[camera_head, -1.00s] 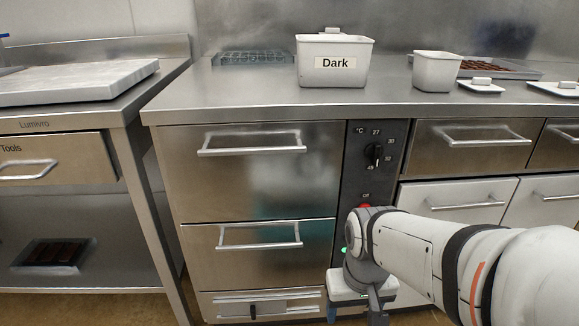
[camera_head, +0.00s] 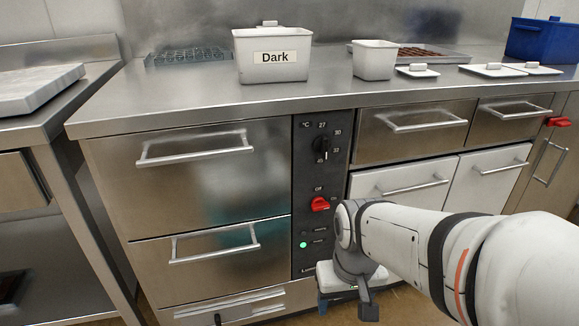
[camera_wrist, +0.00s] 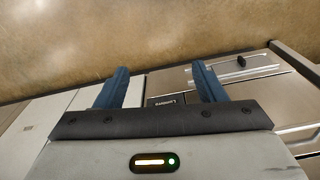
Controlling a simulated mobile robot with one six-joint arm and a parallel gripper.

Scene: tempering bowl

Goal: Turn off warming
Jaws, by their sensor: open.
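The dark control panel (camera_head: 310,175) is on the front of the warming unit, between the steel drawers and the cabinets. Its red knob (camera_head: 320,204) sits below an "Off" label, with its grip lying roughly sideways; the exact setting is too small to read. A black temperature knob (camera_head: 321,148) is above it, ringed by numbers. A green light (camera_head: 303,245) glows lower on the panel. My gripper (camera_wrist: 160,82) is open and empty, its blue fingers apart and pointing down towards the floor. In the head view it hangs below and right of the red knob, apart from it, partly hidden.
Steel drawers with bar handles (camera_head: 213,242) stick out left of the panel. White cabinet doors (camera_head: 403,183) are to the right. On the counter (camera_head: 200,100) stand a white "Dark" tub (camera_head: 272,72), a smaller white tub (camera_head: 374,62) and a blue bin (camera_head: 533,40).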

